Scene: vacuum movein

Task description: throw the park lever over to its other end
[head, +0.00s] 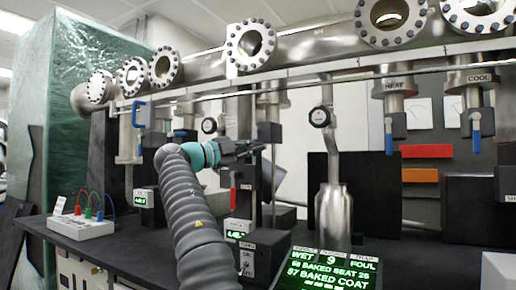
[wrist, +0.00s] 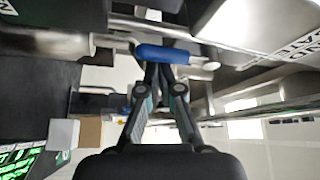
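A lever with a blue grip (wrist: 162,54) lies crosswise just ahead of my fingertips in the wrist view. I cannot read a label on it, so I cannot confirm that it is the park lever. My gripper (wrist: 159,68) has its fingers drawn together, with the tips at or just short of the grip; whether they touch it I cannot tell. In the head view my gripper (head: 258,147) reaches right from the teal wrist, in front of a dark valve body. The lever at the fingertips is not clear there.
Other blue-handled levers hang at left (head: 138,112) and at right (head: 388,138), (head: 476,131). A red lever (head: 233,197) is below my gripper. A steel bottle (head: 334,215) stands right of my arm, near a green-lit display (head: 328,270). Flanged pipework runs above.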

